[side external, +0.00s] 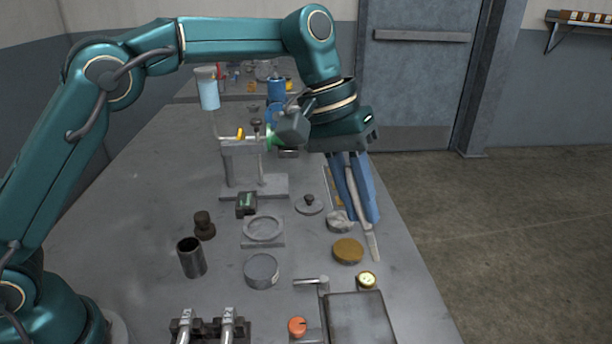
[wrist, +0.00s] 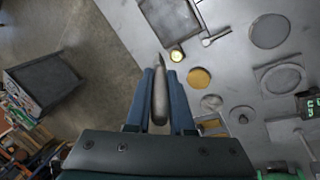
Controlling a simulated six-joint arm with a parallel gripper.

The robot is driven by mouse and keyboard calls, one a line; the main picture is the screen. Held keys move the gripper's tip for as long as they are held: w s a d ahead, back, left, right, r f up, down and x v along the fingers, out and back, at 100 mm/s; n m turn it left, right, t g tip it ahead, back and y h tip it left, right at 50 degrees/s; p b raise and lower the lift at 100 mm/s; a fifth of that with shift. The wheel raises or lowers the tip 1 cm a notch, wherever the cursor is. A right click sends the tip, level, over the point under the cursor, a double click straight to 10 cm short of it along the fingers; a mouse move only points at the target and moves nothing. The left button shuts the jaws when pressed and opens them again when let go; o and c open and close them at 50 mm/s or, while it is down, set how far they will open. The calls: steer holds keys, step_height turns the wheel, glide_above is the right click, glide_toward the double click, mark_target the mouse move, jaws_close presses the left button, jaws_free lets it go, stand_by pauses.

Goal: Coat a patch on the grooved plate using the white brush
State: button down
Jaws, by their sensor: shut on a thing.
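My gripper (side external: 358,218) has two long blue fingers, shut on a slim tool (side external: 372,243) with a pale grey handle and a narrow tip pointing down. In the wrist view the tool (wrist: 160,98) lies between the fingers (wrist: 159,74), its thin tip reaching past them. I cannot tell whether it is the white brush; no other brush is clear. The tip is near a tan round disc (side external: 348,251), close to the bench's right edge; contact is unclear. A flat dark plate (side external: 358,318) lies at the front; it also shows in the wrist view (wrist: 172,18). I see no clear grooves on it.
A pale disc (side external: 339,222) and a small yellow-topped round piece (side external: 366,281) are close by. A grey dish (side external: 261,270), a dark cup (side external: 191,258) and an orange knob (side external: 297,326) stand to the left. The bench drops off at right.

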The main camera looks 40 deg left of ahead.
steer(key=shift+r, duration=0.6)
stand_by(0.4)
steer(key=shift+s+a, duration=0.1)
steer(key=shift+s, duration=0.2)
steer(key=s+a+r, duration=0.3)
steer(key=r, duration=0.1)
steer(key=shift+a+f, duration=0.1)
steer(key=shift+f, duration=2.4)
